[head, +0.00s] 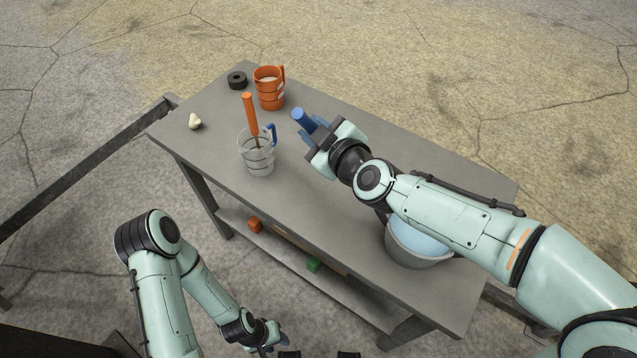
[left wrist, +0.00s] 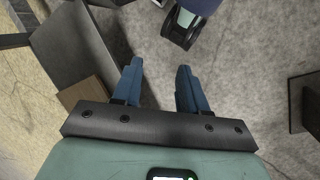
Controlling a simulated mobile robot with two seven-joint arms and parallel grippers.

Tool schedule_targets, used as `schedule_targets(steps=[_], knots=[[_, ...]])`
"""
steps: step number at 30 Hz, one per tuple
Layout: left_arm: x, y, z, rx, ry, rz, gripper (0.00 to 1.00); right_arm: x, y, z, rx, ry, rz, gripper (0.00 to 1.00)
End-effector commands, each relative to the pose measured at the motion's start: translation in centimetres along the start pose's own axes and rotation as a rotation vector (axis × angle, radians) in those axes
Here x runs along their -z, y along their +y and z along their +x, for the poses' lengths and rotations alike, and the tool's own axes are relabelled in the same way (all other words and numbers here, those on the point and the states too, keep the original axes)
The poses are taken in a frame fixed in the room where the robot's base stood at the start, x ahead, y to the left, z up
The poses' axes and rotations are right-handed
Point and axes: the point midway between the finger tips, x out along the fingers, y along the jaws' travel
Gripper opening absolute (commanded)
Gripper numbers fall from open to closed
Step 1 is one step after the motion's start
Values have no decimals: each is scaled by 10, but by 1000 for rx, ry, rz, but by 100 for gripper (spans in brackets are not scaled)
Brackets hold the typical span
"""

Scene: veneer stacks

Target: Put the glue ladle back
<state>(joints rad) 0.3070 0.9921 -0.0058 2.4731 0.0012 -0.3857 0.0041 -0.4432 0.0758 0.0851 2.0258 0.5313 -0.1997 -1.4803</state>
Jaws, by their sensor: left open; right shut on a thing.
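My right gripper (head: 316,134) is shut on a blue cylinder (head: 303,117), which looks like a handle, above the middle of the grey table (head: 215,173). The gripper hides whatever is below the cylinder, so I cannot tell whether it is the glue ladle. An orange-handled tool (head: 250,114) stands leaning in a clear jug (head: 257,160) with a blue handle, left of my right gripper. My left gripper (head: 277,334) is low in front of the table, away from these things. Its fingers are apart and empty in the left wrist view (left wrist: 157,88).
An orange jug (head: 269,92) and a black ring (head: 237,80) stand at the far end. A small pale lump (head: 195,122) lies at the left. A grey bucket (head: 407,254) with pale blue content is partly under my right arm. Red (head: 255,225) and green (head: 314,264) blocks lie on the lower shelf.

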Motion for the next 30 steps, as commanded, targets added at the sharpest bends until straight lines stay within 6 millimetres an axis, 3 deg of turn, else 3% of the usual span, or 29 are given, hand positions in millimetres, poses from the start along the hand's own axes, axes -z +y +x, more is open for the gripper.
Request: schedule_targets(steps=[1, 10, 17, 24, 30], knots=[[-8, -11, 22, 5, -13, -5, 43, -19, -13, 6, 1, -4, 4, 0], [-17, -32, 74, 12, -33, -12, 43, -69, -45, 27, -1, -2, 2, 0], [-16, -35, 84, 11, -30, -12, 43, -83, -55, 33, -2, 1, 0, 0], [-10, -39, 100, 8, -13, -11, 43, -111, -73, 44, -2, -2, 0, 0], [-7, -39, 100, 6, -4, -10, 43, -114, -76, 46, -2, 2, 0, 0]])
